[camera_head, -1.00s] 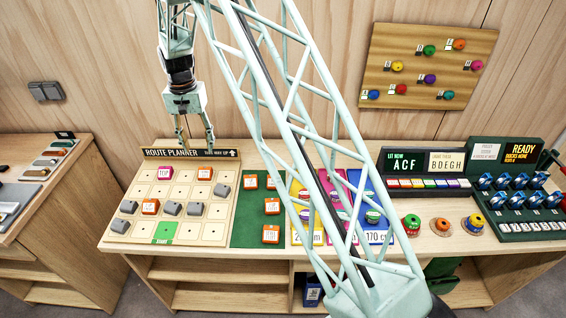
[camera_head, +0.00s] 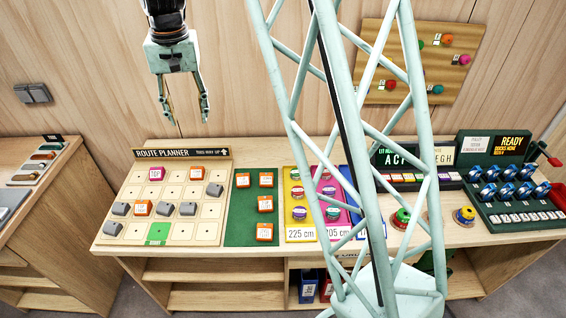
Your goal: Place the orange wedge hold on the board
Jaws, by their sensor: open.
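The route planner board (camera_head: 183,235) lies on the table at left, with a grid of squares. On it are a pink block (camera_head: 156,174), orange blocks such as one near the top right (camera_head: 197,173) and one at left (camera_head: 142,208), and several grey blocks (camera_head: 188,209). Several more orange wedge holds (camera_head: 264,231) lie on the green mat (camera_head: 240,212) to the right of the board. My gripper (camera_head: 189,115) is open and empty, pointing down, in the air above the back edge of the board. My arm hides part of the table's middle.
Beyond are colored holds (camera_head: 464,216) and a green rack (camera_head: 511,198). A peg board (camera_head: 470,85) hangs on the wall.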

